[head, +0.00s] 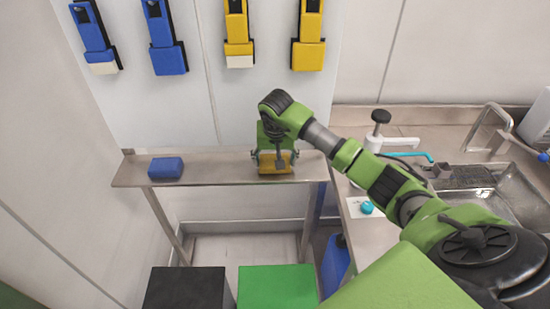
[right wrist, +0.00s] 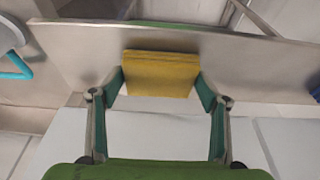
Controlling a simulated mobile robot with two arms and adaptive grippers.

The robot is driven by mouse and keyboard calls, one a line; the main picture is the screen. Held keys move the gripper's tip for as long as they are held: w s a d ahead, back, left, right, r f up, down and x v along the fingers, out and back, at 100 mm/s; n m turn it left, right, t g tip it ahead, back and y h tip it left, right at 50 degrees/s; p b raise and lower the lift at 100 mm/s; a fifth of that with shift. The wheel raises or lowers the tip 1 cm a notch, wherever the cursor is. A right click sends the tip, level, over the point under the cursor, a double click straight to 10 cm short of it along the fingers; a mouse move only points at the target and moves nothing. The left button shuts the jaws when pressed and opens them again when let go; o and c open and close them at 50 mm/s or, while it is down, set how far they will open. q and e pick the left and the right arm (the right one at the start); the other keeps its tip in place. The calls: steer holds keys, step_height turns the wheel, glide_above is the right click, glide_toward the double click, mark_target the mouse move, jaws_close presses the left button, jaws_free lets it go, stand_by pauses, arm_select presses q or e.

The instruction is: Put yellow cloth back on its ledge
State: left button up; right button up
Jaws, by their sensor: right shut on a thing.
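The yellow cloth (head: 283,169) is a small folded block at the right part of the narrow metal ledge (head: 220,170). My right gripper (head: 275,160) is over it, with its fingers at the cloth's two sides. In the right wrist view, the yellow cloth (right wrist: 160,74) sits between the fingertips of my right gripper (right wrist: 161,82), against the ledge (right wrist: 85,50). The gripper is shut on the cloth. Whether the cloth rests fully on the ledge or is just above it is hard to tell. My left gripper is out of view.
A blue folded cloth (head: 166,168) lies on the ledge's left part. Blue and yellow tools hang on the wall above. A black box (head: 186,288) and a green box (head: 278,287) stand in front below. A sink (head: 508,198) and counter are at right. The ledge's middle is clear.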

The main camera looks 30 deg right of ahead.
steer(key=shift+f, duration=0.2)
steer(key=o, duration=1)
steer(key=shift+r, duration=0.1)
steer(key=shift+r, duration=0.45)
steer(key=b+v, duration=0.3)
steer(key=v, duration=0.8)
steer(key=shift+s+a+r, duration=0.1)
steer(key=shift+s+r, duration=0.05)
